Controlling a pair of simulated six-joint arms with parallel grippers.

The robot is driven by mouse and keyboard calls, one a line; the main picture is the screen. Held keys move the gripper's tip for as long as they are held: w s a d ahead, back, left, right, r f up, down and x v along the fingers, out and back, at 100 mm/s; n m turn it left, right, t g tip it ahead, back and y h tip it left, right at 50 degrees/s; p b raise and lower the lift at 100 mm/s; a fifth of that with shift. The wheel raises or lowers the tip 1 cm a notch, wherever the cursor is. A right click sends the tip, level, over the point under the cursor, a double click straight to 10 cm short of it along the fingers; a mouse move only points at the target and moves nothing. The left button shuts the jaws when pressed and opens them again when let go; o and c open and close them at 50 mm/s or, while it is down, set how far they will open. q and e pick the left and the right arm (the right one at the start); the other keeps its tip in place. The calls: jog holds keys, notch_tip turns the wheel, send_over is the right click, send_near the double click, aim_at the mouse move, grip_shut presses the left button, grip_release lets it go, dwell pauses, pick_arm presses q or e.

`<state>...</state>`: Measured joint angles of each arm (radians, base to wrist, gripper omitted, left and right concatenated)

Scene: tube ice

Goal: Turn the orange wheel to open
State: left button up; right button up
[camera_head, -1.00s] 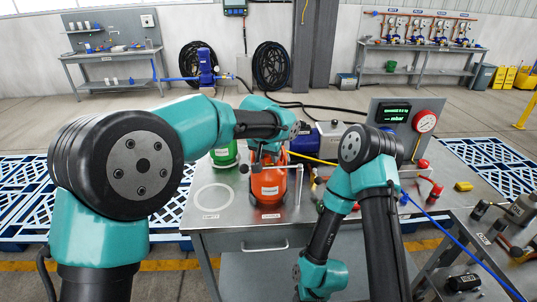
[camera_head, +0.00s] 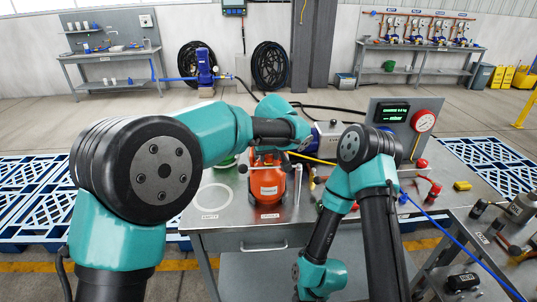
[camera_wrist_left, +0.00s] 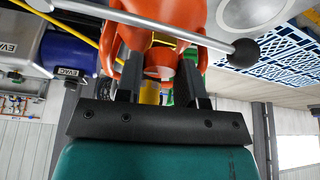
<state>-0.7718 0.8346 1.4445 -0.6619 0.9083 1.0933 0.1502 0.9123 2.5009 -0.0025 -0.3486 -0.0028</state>
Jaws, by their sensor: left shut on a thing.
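The orange cylinder (camera_head: 268,190) stands upright on the steel bench in front of me. In the left wrist view its orange collar (camera_wrist_left: 204,58) shows around the valve. The orange wheel (camera_wrist_left: 160,66) is partly visible there, between the fingers of my left gripper (camera_wrist_left: 161,84). The left gripper is shut on it, above the cylinder. In the head view my own left wrist largely hides the gripper and the wheel. My right gripper is out of view; its arm bends down at the bench's front.
A metal clamp bar with a black knob (camera_wrist_left: 245,52) crosses close by the left gripper. A green cylinder (camera_head: 226,161) stands left of the orange one, mostly hidden. A blue pump (camera_head: 331,140) and gauge panel (camera_head: 396,115) are to the right. An empty marked circle (camera_head: 212,198) lies left.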

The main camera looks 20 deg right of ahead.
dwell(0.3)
pick_arm(q)
jog(key=o, duration=0.9)
jog(key=v, duration=1.7)
jog(key=shift+r, duration=0.25)
